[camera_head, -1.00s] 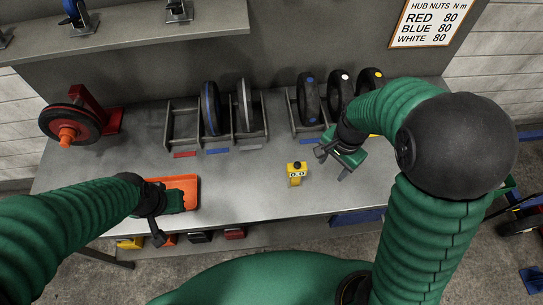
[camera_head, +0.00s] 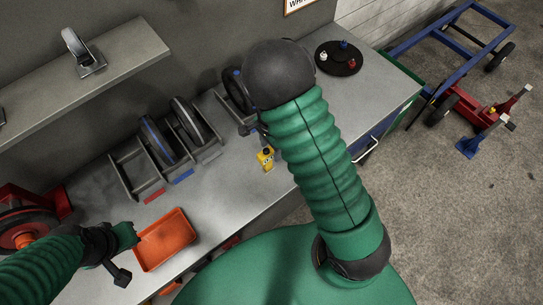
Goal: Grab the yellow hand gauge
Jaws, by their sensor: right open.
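The yellow hand gauge (camera_head: 266,160) stands on the grey workbench (camera_head: 222,185), just left of my right forearm. My left gripper (camera_head: 122,252) is at the left edge of the orange tray (camera_head: 165,240), well away from the gauge. I cannot make out whether its jaws are open.
Wheels in racks (camera_head: 160,140) stand behind the gauge. A red wheel stand (camera_head: 30,225) is at far left. A round black plate (camera_head: 338,60) with small coloured parts lies on the bench at right. A blue cart (camera_head: 450,40) stands on the floor beyond.

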